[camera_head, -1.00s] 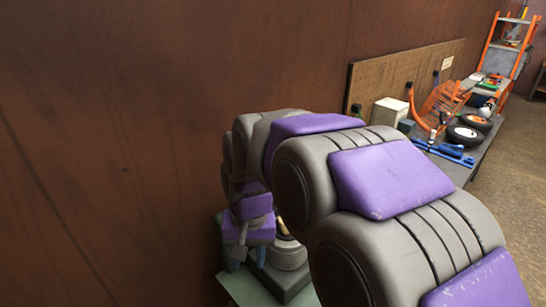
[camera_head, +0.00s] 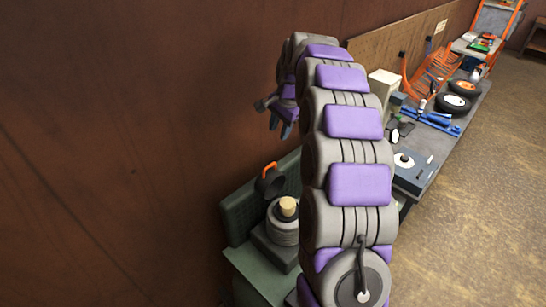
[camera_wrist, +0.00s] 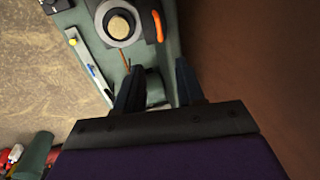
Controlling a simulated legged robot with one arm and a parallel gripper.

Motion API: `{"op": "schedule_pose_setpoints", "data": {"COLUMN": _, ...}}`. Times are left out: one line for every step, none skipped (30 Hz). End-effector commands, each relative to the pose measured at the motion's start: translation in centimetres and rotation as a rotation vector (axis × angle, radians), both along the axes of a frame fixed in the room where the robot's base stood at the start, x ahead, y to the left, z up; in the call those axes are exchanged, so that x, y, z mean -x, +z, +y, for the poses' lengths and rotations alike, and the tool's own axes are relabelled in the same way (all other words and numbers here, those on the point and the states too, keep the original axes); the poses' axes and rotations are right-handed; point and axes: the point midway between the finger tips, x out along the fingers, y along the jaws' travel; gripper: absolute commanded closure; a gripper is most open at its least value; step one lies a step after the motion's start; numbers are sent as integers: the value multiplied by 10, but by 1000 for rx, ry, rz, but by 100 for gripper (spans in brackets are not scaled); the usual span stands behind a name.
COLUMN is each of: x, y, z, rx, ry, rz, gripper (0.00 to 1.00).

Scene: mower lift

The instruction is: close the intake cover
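My gripper (camera_head: 280,127) hangs empty near the brown wall, above and beyond a machine part on a green bench (camera_head: 262,280). In the wrist view my gripper (camera_wrist: 158,68) is open, its two dark fingers apart with nothing between them. The part has a grey ribbed round body (camera_head: 283,232) with a tan top on a dark base. Its round top also shows in the wrist view (camera_wrist: 119,26), past the fingertips. An orange handle (camera_head: 270,177) stands beside it; it also shows in the wrist view (camera_wrist: 158,26). I cannot tell which piece is the intake cover.
A dark green panel (camera_head: 240,212) stands against the wall behind the part. A long workbench to the right holds wheels (camera_head: 454,104), blue tools (camera_head: 433,121), an orange rack (camera_head: 432,75) and a pale box (camera_head: 384,83). The floor (camera_head: 480,210) on the right is clear.

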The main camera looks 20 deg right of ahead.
Motion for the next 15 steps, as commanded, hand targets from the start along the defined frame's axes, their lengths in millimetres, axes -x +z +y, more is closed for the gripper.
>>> {"op": "schedule_pose_setpoints", "data": {"x": -1, "y": -6, "z": 1, "rx": -1, "ry": 2, "rz": 5, "gripper": 62}}
{"op": "schedule_pose_setpoints", "data": {"x": -1, "y": -10, "z": 2, "rx": -2, "ry": 2, "rz": 6, "gripper": 62}}
{"op": "schedule_pose_setpoints", "data": {"x": -2, "y": -16, "z": 3, "rx": -2, "ry": 2, "rz": 10, "gripper": 62}}
{"op": "schedule_pose_setpoints", "data": {"x": -3, "y": -22, "z": 3, "rx": -3, "ry": 4, "rz": 11, "gripper": 62}}
{"op": "schedule_pose_setpoints", "data": {"x": -4, "y": -27, "z": 4, "rx": -3, "ry": 4, "rz": 11, "gripper": 62}}
{"op": "schedule_pose_setpoints", "data": {"x": -7, "y": -34, "z": 4, "rx": -2, "ry": 3, "rz": 8, "gripper": 62}}
{"op": "schedule_pose_setpoints", "data": {"x": -8, "y": -39, "z": 5, "rx": -2, "ry": 4, "rz": 9, "gripper": 62}}
{"op": "schedule_pose_setpoints", "data": {"x": -9, "y": -45, "z": 5, "rx": -2, "ry": 4, "rz": 9, "gripper": 62}}
{"op": "schedule_pose_setpoints", "data": {"x": -11, "y": -52, "z": 6, "rx": -2, "ry": 4, "rz": 8, "gripper": 62}}
{"op": "schedule_pose_setpoints", "data": {"x": -12, "y": -58, "z": 7, "rx": -1, "ry": 5, "rz": 7, "gripper": 62}}
{"op": "schedule_pose_setpoints", "data": {"x": -13, "y": -64, "z": 7, "rx": -1, "ry": 5, "rz": 7, "gripper": 62}}
{"op": "schedule_pose_setpoints", "data": {"x": -14, "y": -72, "z": 8, "rx": -2, "ry": 5, "rz": 9, "gripper": 62}}
{"op": "schedule_pose_setpoints", "data": {"x": -15, "y": -78, "z": 9, "rx": -2, "ry": 6, "rz": 11, "gripper": 62}}
{"op": "schedule_pose_setpoints", "data": {"x": -16, "y": -84, "z": 10, "rx": -2, "ry": 5, "rz": 9, "gripper": 62}}
{"op": "schedule_pose_setpoints", "data": {"x": -19, "y": -91, "z": 10, "rx": -1, "ry": 5, "rz": 8, "gripper": 62}}
